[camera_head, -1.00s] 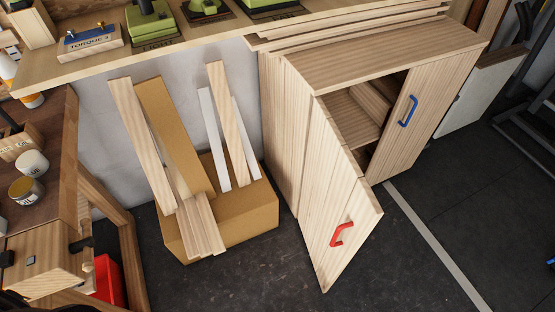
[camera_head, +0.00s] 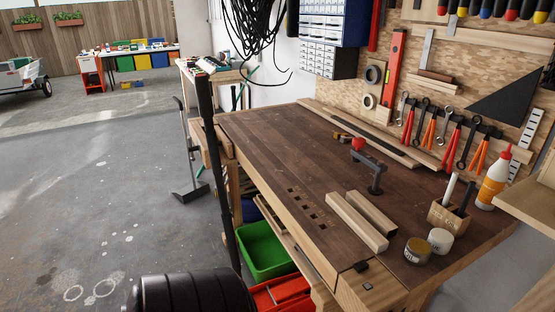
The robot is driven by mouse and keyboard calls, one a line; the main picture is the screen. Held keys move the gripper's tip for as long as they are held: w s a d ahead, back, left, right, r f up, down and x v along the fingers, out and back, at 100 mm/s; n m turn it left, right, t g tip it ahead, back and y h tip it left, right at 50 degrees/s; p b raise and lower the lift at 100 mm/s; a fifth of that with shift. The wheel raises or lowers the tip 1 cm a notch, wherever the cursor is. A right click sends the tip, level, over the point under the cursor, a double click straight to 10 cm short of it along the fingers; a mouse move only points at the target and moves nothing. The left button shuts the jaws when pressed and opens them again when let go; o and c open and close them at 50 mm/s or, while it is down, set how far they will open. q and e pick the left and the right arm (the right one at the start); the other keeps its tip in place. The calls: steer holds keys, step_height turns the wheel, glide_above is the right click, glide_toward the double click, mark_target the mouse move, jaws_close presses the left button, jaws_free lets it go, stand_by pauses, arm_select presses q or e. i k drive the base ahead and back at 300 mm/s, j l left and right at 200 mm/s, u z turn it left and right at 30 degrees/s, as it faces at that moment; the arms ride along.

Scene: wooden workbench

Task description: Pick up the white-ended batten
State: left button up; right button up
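Two short wooden pieces lie side by side on the dark workbench (camera_head: 290,150). I see no clear white end on either, so I cannot tell whether one is the white-ended batten. Neither of my grippers is in view.
On the bench are a clamp with a red knob (camera_head: 358,145), a wooden holder (camera_head: 448,216), a glue bottle (camera_head: 493,180) and two small tins (camera_head: 417,250). Tools hang on the pegboard behind. A green bin (camera_head: 265,250) sits below.

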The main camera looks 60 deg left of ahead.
mark_target(375, 240)
steer(key=u, duration=1.5)
steer(key=i+j, duration=0.1)
steer(key=j, duration=0.15)
steer(key=z, duration=0.05)
